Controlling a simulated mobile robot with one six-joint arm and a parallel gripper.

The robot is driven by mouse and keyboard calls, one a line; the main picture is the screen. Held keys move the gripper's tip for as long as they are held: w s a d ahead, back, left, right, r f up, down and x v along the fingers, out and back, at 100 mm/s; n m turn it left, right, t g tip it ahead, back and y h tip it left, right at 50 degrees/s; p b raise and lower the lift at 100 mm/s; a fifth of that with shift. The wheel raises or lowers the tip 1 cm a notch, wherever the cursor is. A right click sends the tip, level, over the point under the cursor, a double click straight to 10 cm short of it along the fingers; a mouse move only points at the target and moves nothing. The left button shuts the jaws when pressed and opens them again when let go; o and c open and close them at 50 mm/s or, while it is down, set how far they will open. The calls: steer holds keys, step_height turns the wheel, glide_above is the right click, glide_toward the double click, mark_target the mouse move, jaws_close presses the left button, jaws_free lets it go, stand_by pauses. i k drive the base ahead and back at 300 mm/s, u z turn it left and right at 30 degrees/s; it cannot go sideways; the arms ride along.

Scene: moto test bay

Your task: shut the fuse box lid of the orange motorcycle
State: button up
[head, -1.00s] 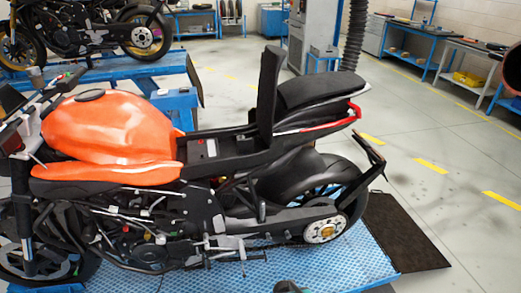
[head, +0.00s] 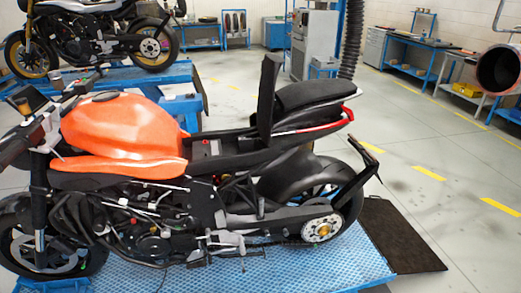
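The orange motorcycle (head: 125,130) stands upright in the head view, front wheel to the left. A dark seat panel (head: 268,95) stands raised, nearly vertical, between the tank and the tail. An open black bay (head: 207,147) lies between the tank and this panel, with small light and red details inside. The fuse box and its lid are too small to make out, so I cannot tell the lid's position. My gripper is not in view.
The motorcycle stands on a blue patterned platform (head: 345,268) with a dark ramp (head: 405,235) at its right end. Another motorcycle (head: 95,40) stands on a blue lift behind. A large round duct opening (head: 500,68) hangs at upper right. The grey floor at right is clear.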

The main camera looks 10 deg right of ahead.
mark_target(245, 144)
steer(key=z, duration=0.05)
steer(key=k, duration=0.45)
steer(key=u, duration=0.05)
steer(key=i, duration=0.9)
steer(key=z, duration=0.7)
